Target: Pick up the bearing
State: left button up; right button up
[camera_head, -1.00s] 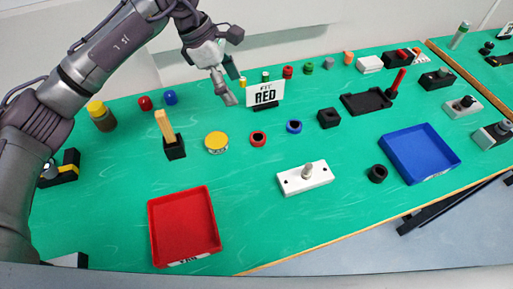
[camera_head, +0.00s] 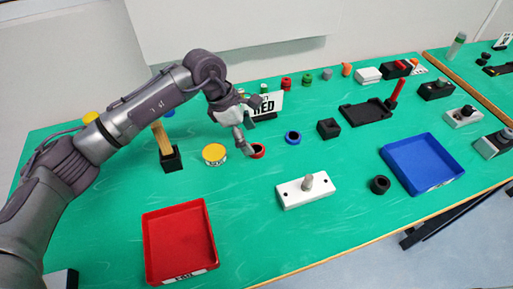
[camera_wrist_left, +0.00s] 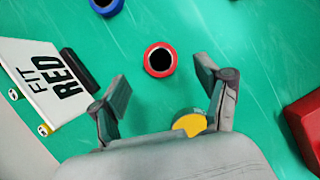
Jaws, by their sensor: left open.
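A red ring-shaped bearing (camera_head: 261,153) lies on the green table in the head view, partly hidden by my left gripper (camera_head: 246,146). In the left wrist view the red bearing (camera_wrist_left: 148,68) lies flat just beyond the tips of my left gripper (camera_wrist_left: 163,82), roughly centred between them. The fingers are apart and empty. A blue ring-shaped bearing (camera_head: 293,140) lies to the right of the red one; it also shows at the top of the left wrist view (camera_wrist_left: 107,10). A sign (camera_head: 267,104) behind reads "FIT RED". My right gripper is not in view.
A yellow-topped round can (camera_head: 214,153) stands left of the red bearing. A white block with a grey post (camera_head: 290,196) stands in front. A red tray (camera_head: 178,240) and a blue tray (camera_head: 421,163) flank it. A black block (camera_head: 328,128) stands to the right.

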aim_at(258, 152)
pick_arm(q)
jog(key=shift+p+x, duration=0.4)
jog(key=shift+x, duration=1.6)
jog(key=shift+a, duration=0.15)
jog(key=c, duration=1.2)
